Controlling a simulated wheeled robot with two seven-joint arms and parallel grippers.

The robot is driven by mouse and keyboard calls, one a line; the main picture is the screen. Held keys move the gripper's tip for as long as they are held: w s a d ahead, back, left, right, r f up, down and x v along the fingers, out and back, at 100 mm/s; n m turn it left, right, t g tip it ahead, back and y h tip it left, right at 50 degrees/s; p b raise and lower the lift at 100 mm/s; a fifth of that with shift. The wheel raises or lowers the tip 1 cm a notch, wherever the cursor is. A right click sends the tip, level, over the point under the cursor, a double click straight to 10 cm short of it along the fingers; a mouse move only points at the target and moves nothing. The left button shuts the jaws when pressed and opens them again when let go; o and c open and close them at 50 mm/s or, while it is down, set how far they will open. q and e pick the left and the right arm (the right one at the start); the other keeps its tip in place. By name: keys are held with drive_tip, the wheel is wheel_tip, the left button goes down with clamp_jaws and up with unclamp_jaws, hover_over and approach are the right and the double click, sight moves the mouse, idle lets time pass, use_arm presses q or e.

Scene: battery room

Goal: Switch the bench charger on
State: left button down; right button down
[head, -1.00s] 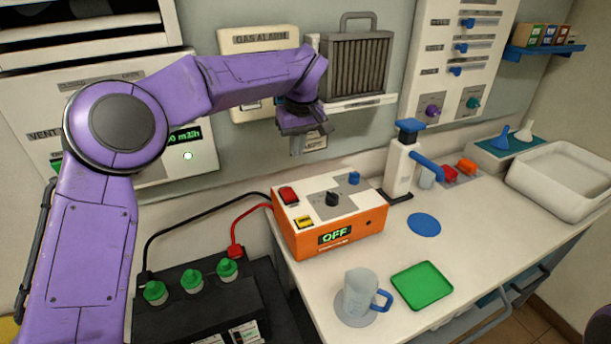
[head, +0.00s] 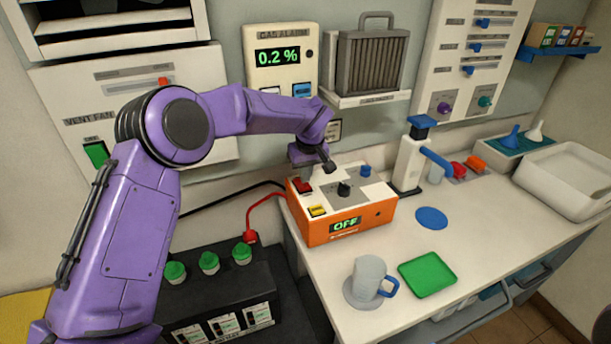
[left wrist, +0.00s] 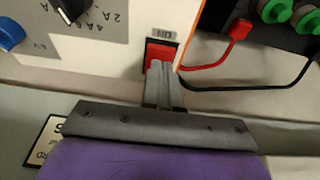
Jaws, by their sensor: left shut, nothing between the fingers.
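The bench charger (head: 348,231) is an orange box with a white top, and its front display (head: 345,224) reads OFF. A red rocker switch (head: 303,187) sits at the back left of its top. In the left wrist view the red switch (left wrist: 161,52) is beside an "ON" mark. My left gripper (head: 318,173) is shut and empty, pointing down over the charger's rear left. In the left wrist view its fingertips (left wrist: 158,67) overlap the near end of the switch; I cannot tell whether they touch it. My right gripper is not in view.
A black knob (head: 344,190), a blue knob (head: 366,171) and a yellow button (head: 318,211) share the charger's top. A red lead (head: 262,207) runs to the black battery (head: 220,285).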

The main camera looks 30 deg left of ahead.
use_arm(q)
drive_tip(key=shift+f, duration=0.5)
drive_tip(key=shift+w+d+f, duration=0.1)
drive_tip(key=shift+w+f, duration=0.15)
drive_tip(key=shift+f, duration=0.25)
drive_tip(key=shift+s, duration=0.15)
drive_tip(key=shift+s+f+b, duration=0.1)
drive_tip(key=shift+f+b, duration=0.2)
drive_tip(key=shift+y, duration=0.3)
drive_tip(key=shift+r, duration=0.15)
drive_tip(key=shift+r+p, duration=0.75)
drive_tip(key=shift+p, duration=0.4)
